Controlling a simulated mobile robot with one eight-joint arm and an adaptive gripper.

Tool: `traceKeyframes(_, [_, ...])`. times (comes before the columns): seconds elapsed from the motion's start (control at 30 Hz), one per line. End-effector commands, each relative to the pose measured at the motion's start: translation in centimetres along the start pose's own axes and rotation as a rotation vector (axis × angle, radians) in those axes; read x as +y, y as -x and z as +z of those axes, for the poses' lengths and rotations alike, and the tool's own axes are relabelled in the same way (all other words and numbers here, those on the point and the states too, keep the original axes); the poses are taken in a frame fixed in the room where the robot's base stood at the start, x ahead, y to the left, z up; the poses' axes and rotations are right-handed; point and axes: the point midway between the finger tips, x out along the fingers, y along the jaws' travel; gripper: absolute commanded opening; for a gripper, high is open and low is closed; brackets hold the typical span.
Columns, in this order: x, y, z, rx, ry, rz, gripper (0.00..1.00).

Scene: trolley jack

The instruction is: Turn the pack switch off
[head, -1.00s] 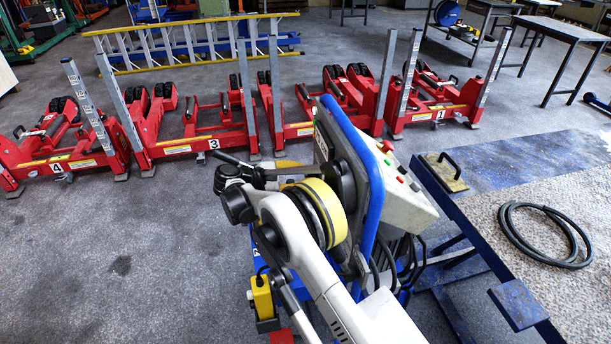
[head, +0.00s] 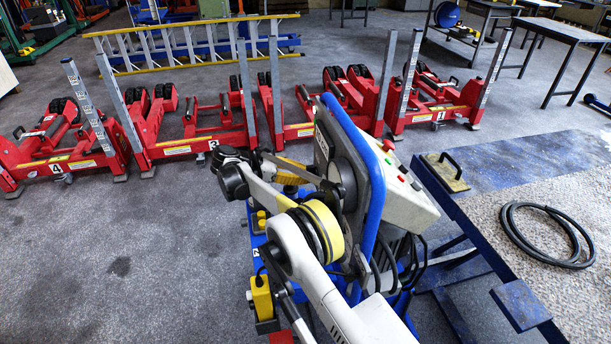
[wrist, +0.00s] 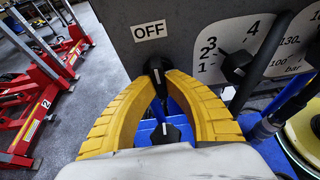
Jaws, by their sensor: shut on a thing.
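The pack switch (wrist: 155,66) is a black lever-like handle just below a white OFF label (wrist: 150,30) on a dark grey panel in the wrist view. My gripper (wrist: 160,78) has two ribbed yellow fingers that close in around the switch, with the handle between their tips. A black stem with a dark end shows between the fingers. The switch's upper end lies toward the OFF label. In the head view my gripper is at the left face of the blue-framed machine (head: 375,200), and the switch is hidden there.
A black knob (wrist: 236,64) by a numbered scale sits right of my gripper. A blue-black hose fitting (wrist: 270,125) is close by. A work table (head: 480,215) with a coiled black hose (head: 508,225) stands right. Red jacks (head: 150,130) line the back; open floor lies left.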

Motion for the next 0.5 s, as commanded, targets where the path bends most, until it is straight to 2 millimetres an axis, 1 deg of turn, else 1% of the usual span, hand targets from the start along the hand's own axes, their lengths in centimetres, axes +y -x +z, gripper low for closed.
traceKeyframes(0.47, [-0.01,-0.09,0.02,0.000,0.011,-0.006,0.00])
traceKeyframes(0.5, [-0.01,-0.09,0.02,0.000,0.011,-0.006,0.22])
